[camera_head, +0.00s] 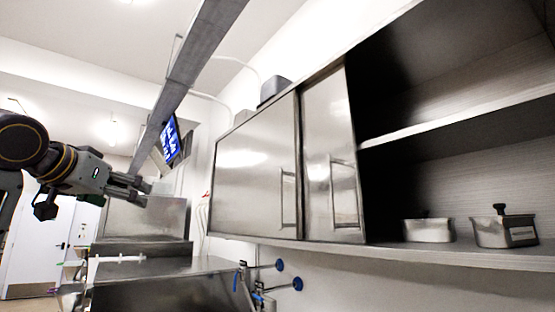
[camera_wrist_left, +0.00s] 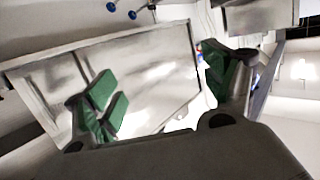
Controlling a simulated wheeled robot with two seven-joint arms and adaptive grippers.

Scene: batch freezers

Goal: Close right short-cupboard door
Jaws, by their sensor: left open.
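A wall-mounted steel cupboard (camera_head: 258,247) fills the right of the head view. Its narrower right door (camera_head: 330,110) has a vertical bar handle (camera_head: 345,195) and stands beside the wider left door (camera_head: 250,160), which has a similar handle (camera_head: 288,198). To the right of the narrow door the cupboard is open and its shelf shows. My left gripper (camera_head: 140,190) is open and empty at the left, well apart from both doors. In the left wrist view its green-padded fingers (camera_wrist_left: 160,88) are spread with nothing between them. My right gripper is not in view.
Two metal pans (camera_head: 428,230) (camera_head: 507,232) sit in the open section. A steel counter (camera_head: 170,268) with blue-handled taps (camera_head: 279,265) lies below. A grey overhead beam (camera_head: 190,65) crosses above my left gripper. A blue screen (camera_head: 172,142) hangs behind it.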

